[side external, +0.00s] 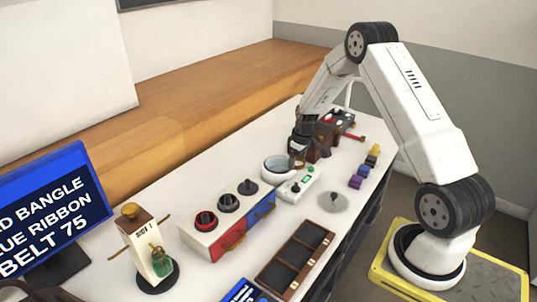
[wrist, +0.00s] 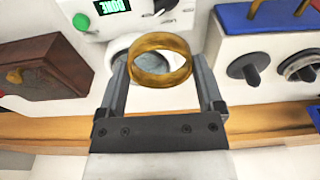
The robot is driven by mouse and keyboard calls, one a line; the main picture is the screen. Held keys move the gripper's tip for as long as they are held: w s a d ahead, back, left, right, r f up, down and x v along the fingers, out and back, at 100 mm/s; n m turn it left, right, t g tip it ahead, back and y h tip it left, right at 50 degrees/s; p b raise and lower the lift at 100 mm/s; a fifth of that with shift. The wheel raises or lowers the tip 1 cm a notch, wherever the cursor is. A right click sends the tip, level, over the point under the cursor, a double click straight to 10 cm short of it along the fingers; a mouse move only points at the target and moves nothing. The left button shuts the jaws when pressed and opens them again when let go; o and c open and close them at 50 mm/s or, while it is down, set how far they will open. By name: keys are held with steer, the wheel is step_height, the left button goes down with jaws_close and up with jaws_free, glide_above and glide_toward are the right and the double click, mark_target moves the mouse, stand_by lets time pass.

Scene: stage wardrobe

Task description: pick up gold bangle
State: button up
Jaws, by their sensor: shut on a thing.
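The gold bangle (wrist: 160,80) is a wide ring held between the two fingers of my gripper (wrist: 160,85) in the wrist view. The fingers touch it on its left and right sides. In the side external view my gripper (side external: 298,155) is over the white round bowl-like vessel (side external: 270,171) on the white table; the bangle is too small there to make out clearly. In the wrist view the vessel (wrist: 122,52) shows behind the bangle and is partly hidden by it and the left finger.
A white box with a green button and small display (side external: 298,185) stands beside the vessel. A knobbed drawer unit (side external: 205,238) is to its left. A brown compartment tray (side external: 325,234) lies in front. A stand with a green bottle (side external: 150,255) and a blue sign (side external: 50,215) are at left.

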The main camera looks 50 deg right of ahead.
steer(key=shift+s+a+r, duration=0.2)
steer(key=shift+s+r, duration=0.05)
steer(key=shift+s, duration=0.2)
steer(key=shift+s+a+r, duration=0.2)
steer(key=shift+s, duration=0.25)
steer(key=r+n, duration=0.1)
steer(key=n, duration=0.4)
glide_above(248, 181)
steer(key=shift+w+d+y, duration=0.15)
steer(key=shift+w+y, duration=0.05)
steer(key=shift+y, duration=0.1)
steer(key=shift+f, duration=0.15)
steer(key=shift+f, duration=2.7)
steer(key=shift+f, duration=0.65)
